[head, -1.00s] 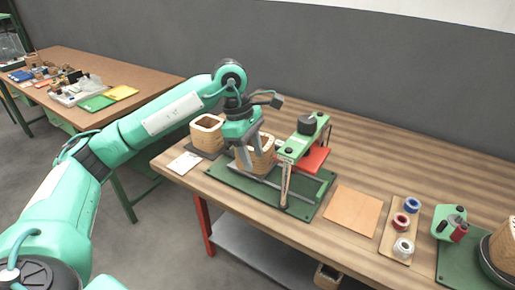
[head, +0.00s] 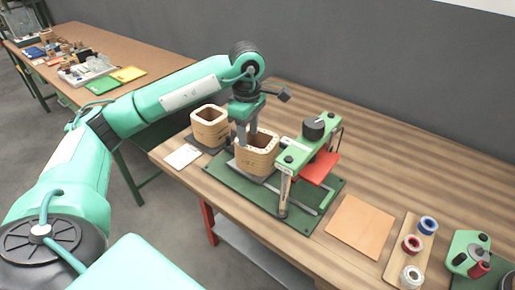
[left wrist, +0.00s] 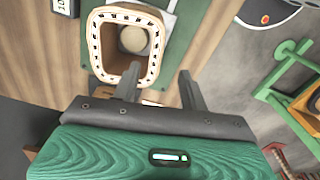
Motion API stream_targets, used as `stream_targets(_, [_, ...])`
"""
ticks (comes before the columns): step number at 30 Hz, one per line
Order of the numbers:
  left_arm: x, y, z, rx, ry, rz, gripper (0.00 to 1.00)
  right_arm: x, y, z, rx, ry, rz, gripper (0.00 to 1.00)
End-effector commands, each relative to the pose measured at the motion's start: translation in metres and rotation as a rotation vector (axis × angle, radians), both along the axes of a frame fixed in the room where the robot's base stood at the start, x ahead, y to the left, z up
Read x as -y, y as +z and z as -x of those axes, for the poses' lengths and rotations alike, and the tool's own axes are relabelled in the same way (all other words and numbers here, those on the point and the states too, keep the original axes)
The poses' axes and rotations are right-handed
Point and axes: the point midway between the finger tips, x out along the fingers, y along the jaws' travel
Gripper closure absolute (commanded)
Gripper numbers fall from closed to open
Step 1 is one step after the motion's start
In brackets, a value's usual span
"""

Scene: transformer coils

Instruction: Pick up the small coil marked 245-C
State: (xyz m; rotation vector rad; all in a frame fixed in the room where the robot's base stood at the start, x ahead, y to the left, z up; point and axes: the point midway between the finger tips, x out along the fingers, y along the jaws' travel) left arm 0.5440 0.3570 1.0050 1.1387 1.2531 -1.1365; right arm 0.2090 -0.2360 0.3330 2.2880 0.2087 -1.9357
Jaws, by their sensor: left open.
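A wooden coil (head: 257,160) with a hollow middle stands upright on the green baseplate (head: 228,179); its side marking is too small to read. A second, similar coil (head: 209,127) stands behind and left of it on a dark pad. My left gripper (head: 247,137) is open and points down at the coil on the baseplate. In the left wrist view, one fingertip overlaps the opening of this coil (left wrist: 96,42) and the other is outside its right wall, so the fingers straddle that wall. I cannot tell whether they touch it. My right gripper is not in view.
A green clamp frame (head: 298,150) with a black knob stands close right of the coil, with a red plate (head: 320,168) behind it. A white card (head: 183,156) lies left. An orange sheet (head: 360,227) and a board with spools (head: 416,245) lie right.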

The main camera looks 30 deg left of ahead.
Motion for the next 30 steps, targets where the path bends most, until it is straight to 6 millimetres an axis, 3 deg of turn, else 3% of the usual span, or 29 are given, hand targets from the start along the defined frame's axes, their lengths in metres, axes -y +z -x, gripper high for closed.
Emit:
stream_targets(3, [0.0, -0.018, 0.0, -0.002, 0.0, -0.001, 0.56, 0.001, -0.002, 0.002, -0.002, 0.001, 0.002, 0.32])
stream_targets(10, [0.0, -0.033, -0.001, -0.001, 0.001, 0.0, 0.56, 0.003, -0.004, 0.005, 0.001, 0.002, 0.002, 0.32])
stream_targets(19, [-0.002, -0.072, -0.003, -0.002, 0.0, 0.0, 0.56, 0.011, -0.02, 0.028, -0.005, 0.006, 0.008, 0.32])
stream_targets(28, [-0.002, -0.079, -0.004, 0.001, 0.0, 0.001, 0.56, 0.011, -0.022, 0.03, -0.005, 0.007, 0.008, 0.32])
stream_targets(30, [-0.002, -0.079, -0.004, 0.001, 0.0, 0.001, 0.68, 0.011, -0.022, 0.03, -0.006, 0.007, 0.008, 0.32])
